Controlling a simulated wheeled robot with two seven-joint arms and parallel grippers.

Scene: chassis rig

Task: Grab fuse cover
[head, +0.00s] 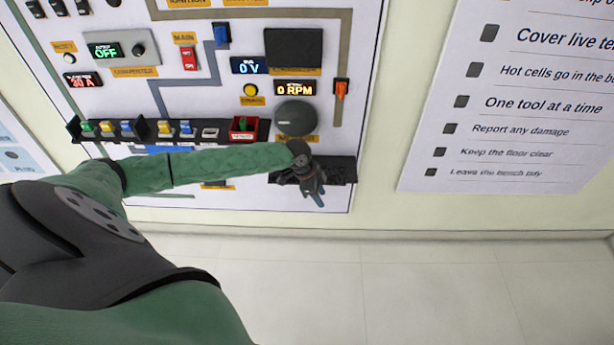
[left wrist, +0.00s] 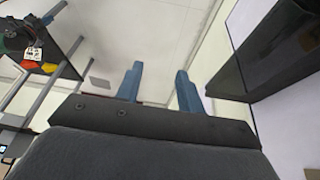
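I cannot tell for certain which part is the fuse cover. A dark square plate (head: 293,48) sits high on the white panel, and a dark ledge (head: 340,172) sticks out at its lower right edge. My left gripper (head: 316,197) is in front of that ledge, pointing down, and partly hides it. In the left wrist view its two blue fingers (left wrist: 159,74) stand apart with nothing between them, so it is open. A large dark block (left wrist: 275,62) is close on the right of the fingers there, apart from them. My right gripper is not in view.
A dark rack (head: 165,130) with several coloured fuse-like pieces runs along the panel above my left forearm. A grey round knob (head: 295,117) and an orange switch (head: 341,89) are above the gripper. A rules poster (head: 510,100) hangs at right. The floor (head: 430,290) below is clear.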

